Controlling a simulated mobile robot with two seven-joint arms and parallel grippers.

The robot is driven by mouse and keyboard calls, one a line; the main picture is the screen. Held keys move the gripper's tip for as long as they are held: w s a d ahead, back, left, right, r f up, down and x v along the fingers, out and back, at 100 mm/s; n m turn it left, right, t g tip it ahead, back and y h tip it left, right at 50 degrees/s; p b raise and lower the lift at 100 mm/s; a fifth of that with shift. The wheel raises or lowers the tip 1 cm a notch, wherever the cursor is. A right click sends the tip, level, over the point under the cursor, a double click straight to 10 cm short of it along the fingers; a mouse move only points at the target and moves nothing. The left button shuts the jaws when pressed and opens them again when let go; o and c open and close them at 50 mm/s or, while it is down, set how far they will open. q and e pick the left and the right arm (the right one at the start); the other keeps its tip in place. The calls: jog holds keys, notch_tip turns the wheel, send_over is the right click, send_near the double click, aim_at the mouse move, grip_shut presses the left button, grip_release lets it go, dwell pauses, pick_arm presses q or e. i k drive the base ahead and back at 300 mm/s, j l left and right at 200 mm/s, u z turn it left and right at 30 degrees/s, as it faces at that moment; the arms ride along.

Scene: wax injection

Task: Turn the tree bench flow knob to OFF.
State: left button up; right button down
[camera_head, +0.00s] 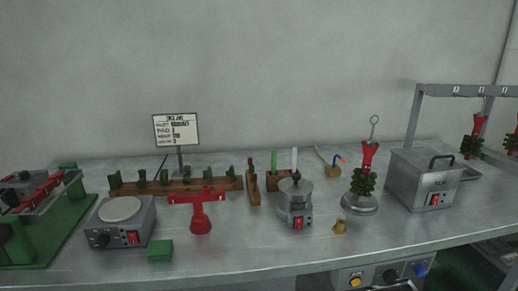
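Neither of my grippers is in view. I cannot tell for sure which control is the tree bench flow knob. A control panel (372,271) under the bench's front edge, at the bottom right, carries a yellow control (355,282), a black knob (389,276) and a blue control (420,269). Its lower part is cut off by the frame. A hot plate (136,227) at the left of the bench has a dark knob (101,240) and a red switch (133,237) on its front. No knob's setting can be read, and any labels are too small.
The metal bench (240,258) has a clear front strip. On it stand a red stand (200,209), a green block (160,250), a small metal pot (296,204), a green wax tree (362,182) on a round base, and a lidded metal box (415,183).

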aim_at(419, 270)
jog(key=k+l+z, duration=0.1)
jog(key=z, duration=0.35)
jog(key=k+l+z, duration=0.2)
jog(key=z, duration=0.2)
